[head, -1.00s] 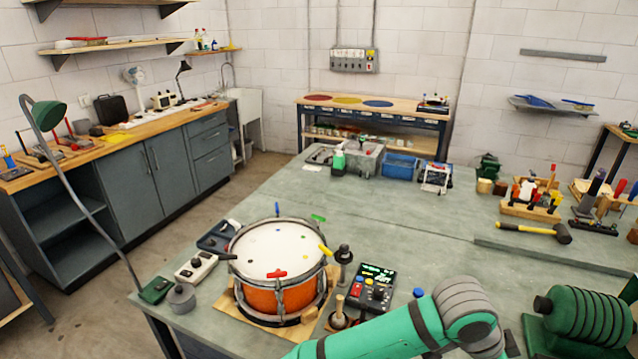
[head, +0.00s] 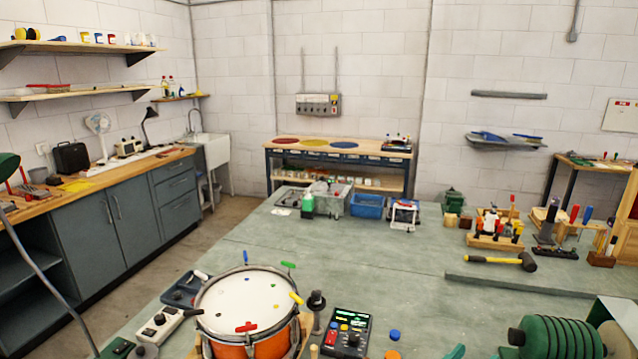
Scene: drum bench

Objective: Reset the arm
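My gripper is not in view. Only a small green tip, perhaps part of my arm, shows at the bottom edge. The orange drum (head: 250,306) with a white head stands at the front of the grey-green bench (head: 400,262). Several coloured keys sit around its rim, and a red one lies on its head.
A control box (head: 346,332) with a lit display stands right of the drum. A ribbed green device (head: 562,338) is at the lower right. A mallet (head: 500,261) and tool racks lie farther right. A blue bin (head: 367,206) stands at the back. The bench middle is clear.

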